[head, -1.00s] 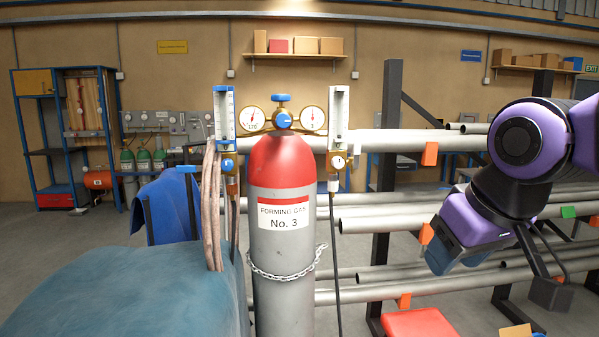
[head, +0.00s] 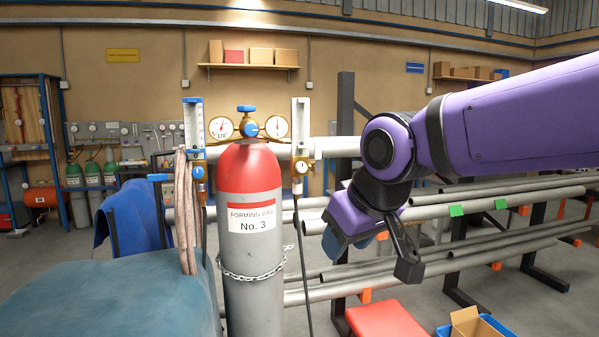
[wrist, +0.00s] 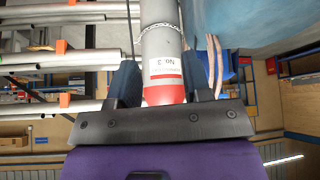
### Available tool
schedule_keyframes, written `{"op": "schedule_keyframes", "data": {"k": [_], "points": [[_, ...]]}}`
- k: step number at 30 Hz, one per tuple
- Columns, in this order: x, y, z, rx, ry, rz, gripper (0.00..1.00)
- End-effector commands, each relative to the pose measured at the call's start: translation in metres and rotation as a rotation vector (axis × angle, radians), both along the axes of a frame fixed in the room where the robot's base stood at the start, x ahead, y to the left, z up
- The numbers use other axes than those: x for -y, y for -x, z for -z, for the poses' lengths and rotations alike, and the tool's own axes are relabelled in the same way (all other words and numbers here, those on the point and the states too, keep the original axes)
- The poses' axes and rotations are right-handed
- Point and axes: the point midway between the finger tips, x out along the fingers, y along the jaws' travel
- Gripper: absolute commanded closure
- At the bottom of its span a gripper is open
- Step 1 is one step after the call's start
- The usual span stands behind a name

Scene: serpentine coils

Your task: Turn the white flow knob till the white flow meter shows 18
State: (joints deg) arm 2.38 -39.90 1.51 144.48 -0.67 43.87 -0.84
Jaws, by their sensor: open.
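The white flow meter (head: 301,122) is an upright, white-topped tube right of the red-topped gas cylinder (head: 250,168). Its reading is too small to make out. The white flow knob (head: 301,166) sits on the brass fitting at its foot, facing me. My gripper (head: 336,240) is right of and lower than the knob, apart from it, partly hidden by my wrist. In the wrist view my gripper (wrist: 160,62) has two dark fingers spread, with the cylinder (wrist: 163,55) seen upside down between and beyond them. The knob is not clear there.
A blue flow meter (head: 193,125) with a blue knob (head: 197,172) stands left of the cylinder, near hanging hoses (head: 185,215). Two gauges (head: 276,126) sit between the meters. A pipe rack (head: 460,215) fills the right. A red stool top (head: 385,320) is low in front.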

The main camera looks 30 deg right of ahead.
Motion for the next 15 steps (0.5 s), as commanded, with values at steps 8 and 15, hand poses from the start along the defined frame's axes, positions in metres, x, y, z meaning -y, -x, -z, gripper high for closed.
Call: {"op": "schedule_keyframes", "data": {"k": [8, 15], "points": [[0.011, -0.055, -0.002, 0.126, 0.061, -0.002, 0.55], [0.031, -0.136, -0.004, 0.324, 0.147, -0.024, 0.55]]}}
